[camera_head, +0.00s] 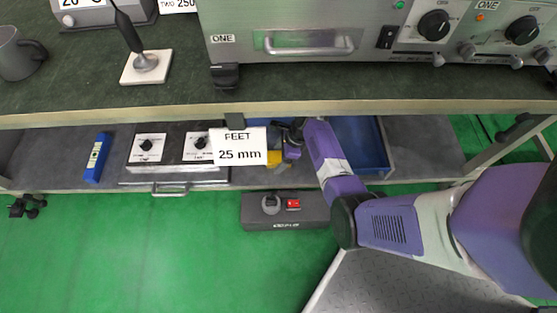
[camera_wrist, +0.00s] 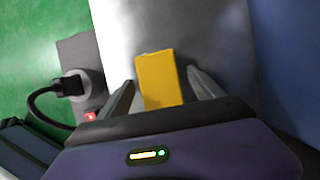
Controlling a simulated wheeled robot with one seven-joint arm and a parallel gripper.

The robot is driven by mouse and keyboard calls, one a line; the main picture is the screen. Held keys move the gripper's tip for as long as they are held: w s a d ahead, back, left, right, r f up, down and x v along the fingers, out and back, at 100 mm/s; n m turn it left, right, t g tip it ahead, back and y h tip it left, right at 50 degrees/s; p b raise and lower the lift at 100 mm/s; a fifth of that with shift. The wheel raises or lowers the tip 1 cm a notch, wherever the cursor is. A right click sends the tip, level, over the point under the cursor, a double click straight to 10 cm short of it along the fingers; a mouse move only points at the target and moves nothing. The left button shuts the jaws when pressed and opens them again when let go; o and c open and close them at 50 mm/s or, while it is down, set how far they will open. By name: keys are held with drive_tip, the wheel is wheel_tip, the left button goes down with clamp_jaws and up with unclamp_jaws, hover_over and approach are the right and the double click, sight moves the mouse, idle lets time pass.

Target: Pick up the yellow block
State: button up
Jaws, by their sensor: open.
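The yellow block (camera_wrist: 158,80) stands between the two open fingers of my gripper (camera_wrist: 160,90) in the wrist view. A narrow gap shows on each side of it, and its near end is hidden behind the gripper body. In the head view only a small part of the yellow block (camera_head: 275,157) shows on the lower shelf, beside the white sign. My gripper (camera_head: 290,150) reaches in under the upper bench there, and its fingers are mostly hidden.
A blue tray (camera_head: 382,145) lies right of my arm on the lower shelf (camera_head: 430,150). A white sign (camera_head: 238,146) hangs from the bench edge (camera_head: 100,112). A hotplate unit (camera_head: 172,172) and a blue box (camera_head: 97,158) are left. A grey power box (camera_head: 285,220) sits on the green floor.

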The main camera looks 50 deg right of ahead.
sight(278, 157)
drive_tip(key=shift+c, duration=0.3)
drive_tip(key=c, duration=1.5)
drive_tip(key=shift+r, duration=0.15)
wheel_tip(278, 157, up, 10)
drive_tip(key=p, duration=0.6)
